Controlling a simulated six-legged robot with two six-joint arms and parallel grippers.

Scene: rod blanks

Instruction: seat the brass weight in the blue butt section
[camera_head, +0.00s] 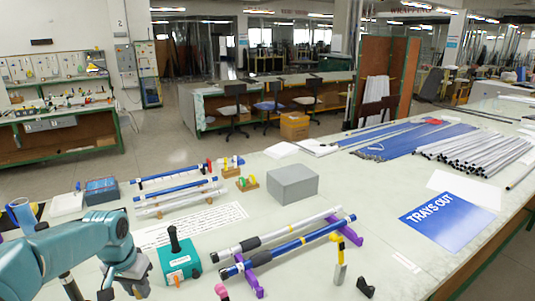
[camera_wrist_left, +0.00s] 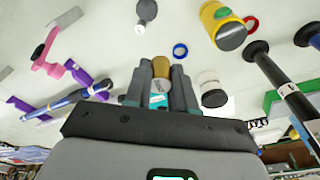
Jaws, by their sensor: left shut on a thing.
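My left gripper (camera_head: 128,290) is low at the near left of the bench in the head view. I cannot make out the weight in the head view. The blue butt section (camera_head: 295,243) lies on purple stands (camera_head: 250,278), well to the right of the gripper and apart from it. It also shows in the left wrist view (camera_wrist_left: 62,101), at the left. My right gripper is not in view.
A teal box with a black lever (camera_head: 180,262) stands between gripper and blue rod. A white rod (camera_head: 280,233) lies just behind the blue one. A grey box (camera_head: 292,184) is farther back. A yellow-ended tool (camera_head: 340,270) and black wedge (camera_head: 365,287) are at the near right.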

